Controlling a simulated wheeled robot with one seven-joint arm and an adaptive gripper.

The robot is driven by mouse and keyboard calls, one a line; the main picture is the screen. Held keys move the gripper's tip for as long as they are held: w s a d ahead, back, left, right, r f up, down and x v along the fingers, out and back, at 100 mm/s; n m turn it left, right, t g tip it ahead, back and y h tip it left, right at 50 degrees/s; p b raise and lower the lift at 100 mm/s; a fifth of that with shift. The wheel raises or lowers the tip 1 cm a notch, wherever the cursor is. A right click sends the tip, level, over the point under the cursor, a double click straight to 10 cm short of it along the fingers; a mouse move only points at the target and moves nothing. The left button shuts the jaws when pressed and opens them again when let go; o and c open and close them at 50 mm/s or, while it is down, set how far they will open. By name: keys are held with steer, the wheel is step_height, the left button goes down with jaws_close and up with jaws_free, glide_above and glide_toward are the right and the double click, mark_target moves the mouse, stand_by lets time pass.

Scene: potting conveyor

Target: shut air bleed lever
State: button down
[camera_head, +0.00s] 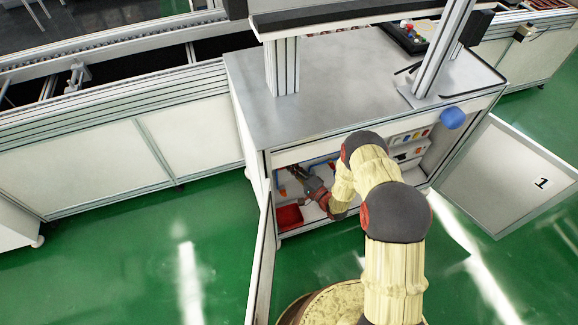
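My gripper (299,174) is dark and reaches into the open cabinet (262,160) under the metal worktop, at its left side. Its fingers are small and dark here, so I cannot tell whether they are open or shut, or whether they touch anything. Blue tubing (322,160) runs along the cabinet's back near the gripper. A small orange piece (282,191) shows just left of the gripper. I cannot pick out the air bleed lever; it may be too small to see or hidden by my arm.
A red bin (289,217) stands on the cabinet floor, below the gripper. The left door (260,265) and right door (508,178), marked 1, stand open. Green floor is clear at left.

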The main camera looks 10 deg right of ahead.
stand_by(0.4)
steer(key=c, duration=1.8)
jaws_free()
steer(key=shift+c, duration=0.2)
steer(key=shift+d, duration=0.1)
steer(key=v, duration=1.2)
steer(key=shift+f, duration=0.1)
